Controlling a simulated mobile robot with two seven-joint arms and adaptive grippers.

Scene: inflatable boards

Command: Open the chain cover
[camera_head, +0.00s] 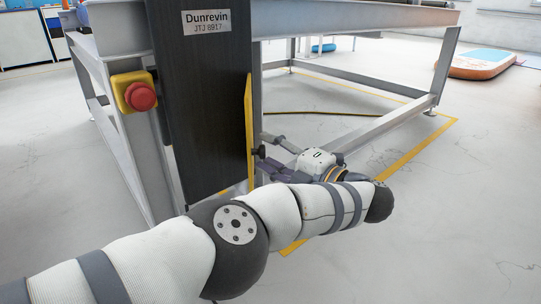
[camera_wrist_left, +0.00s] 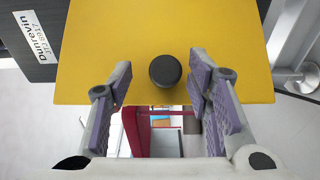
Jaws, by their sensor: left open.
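The chain cover is a tall dark panel (camera_head: 203,95) on the metal frame, labelled Dunrevin, with a yellow face (camera_head: 249,125) seen nearly edge-on. A round black knob (camera_head: 258,152) sticks out of the yellow face to the right. In the left wrist view the yellow face (camera_wrist_left: 205,30) fills the top, and the knob (camera_wrist_left: 165,71) is near its lower edge. My left gripper (camera_head: 267,148) is open, and its fingers point at the knob. In the left wrist view the gripper's fingers (camera_wrist_left: 162,78) stand on both sides of the knob, with gaps. My right gripper is not in view.
A red emergency button (camera_head: 141,97) on a yellow box is left of the cover. The metal frame's legs and lower beams (camera_head: 378,130) stand behind my left arm. The floor to the right is clear up to an orange inflatable board (camera_head: 483,65).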

